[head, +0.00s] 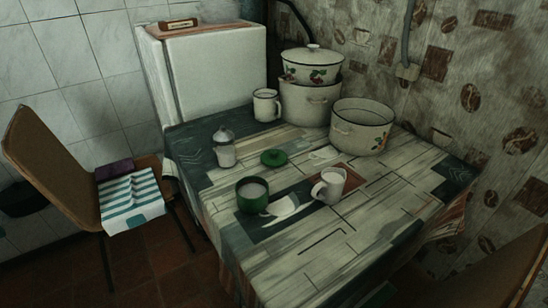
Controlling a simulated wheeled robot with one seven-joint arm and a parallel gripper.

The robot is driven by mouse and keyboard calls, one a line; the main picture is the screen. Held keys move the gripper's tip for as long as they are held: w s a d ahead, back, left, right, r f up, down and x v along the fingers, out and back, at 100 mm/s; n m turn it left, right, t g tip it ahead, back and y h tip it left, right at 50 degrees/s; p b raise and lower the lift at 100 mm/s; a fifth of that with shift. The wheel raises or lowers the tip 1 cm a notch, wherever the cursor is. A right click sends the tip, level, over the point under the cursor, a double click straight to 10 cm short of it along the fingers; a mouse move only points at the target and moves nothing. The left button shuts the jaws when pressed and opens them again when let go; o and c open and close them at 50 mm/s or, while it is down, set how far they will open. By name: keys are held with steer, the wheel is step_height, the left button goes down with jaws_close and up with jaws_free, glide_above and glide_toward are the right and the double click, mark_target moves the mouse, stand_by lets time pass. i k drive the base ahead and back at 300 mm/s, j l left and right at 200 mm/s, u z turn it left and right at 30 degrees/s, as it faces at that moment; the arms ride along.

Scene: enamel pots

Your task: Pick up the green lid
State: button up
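The green lid (274,158) is a small round lid with a knob on top. It lies flat on the patterned tabletop (345,240), near the middle of the table. A green pot or mug (252,195) with pale contents or a pale inside stands in front of it and to the left. A small jar with a grey lid (224,147) stands to its left. A white mug (329,186) stands in front of it and to the right. My gripper is not in view.
A large open enamel pot (362,127), stacked enamel pots (311,88) and a white mug (266,105) stand at the back. A chair with a striped cloth (131,197) is at left, a white fridge (205,75) behind. The table's front is clear.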

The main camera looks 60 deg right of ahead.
mark_target(273, 159)
steer(key=i+l, duration=0.1)
steer(key=i, duration=0.35)
steer(key=i+l, duration=0.15)
steer(key=i, duration=0.3)
steer(key=i+z, duration=0.15)
steer(key=z, duration=0.3)
steer(key=i+z, duration=0.15)
steer(key=z, duration=0.3)
steer(key=i+j+z, duration=0.1)
steer(key=z, duration=0.7)
